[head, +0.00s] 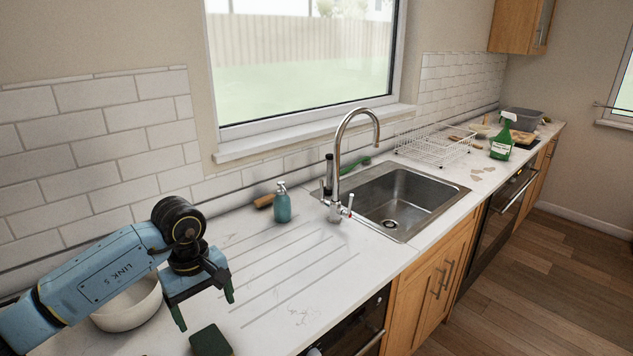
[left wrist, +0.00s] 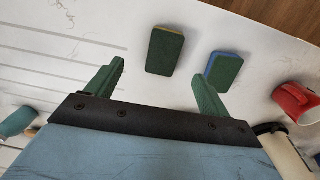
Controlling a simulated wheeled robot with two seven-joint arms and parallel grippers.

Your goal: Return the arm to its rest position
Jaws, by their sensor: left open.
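My left gripper (head: 205,306) comes in from the left in the head view, over the near-left counter, with its fingers pointing down. It is open, and nothing shows between its fingers. In the left wrist view the two green fingers (left wrist: 158,88) are spread wide apart. A dark green sponge (head: 210,341) lies on the counter close to the fingertips, apart from them; it also shows in the left wrist view (left wrist: 164,52). My right gripper is not in view.
A second, blue-edged sponge (left wrist: 223,70) and a red mug (left wrist: 294,101) are near. A white bowl (head: 128,306) sits behind my left arm. A teal soap bottle (head: 282,205), a sink (head: 398,202) and a dish rack (head: 435,145) stand farther along. The ridged drainer (head: 290,265) is clear.

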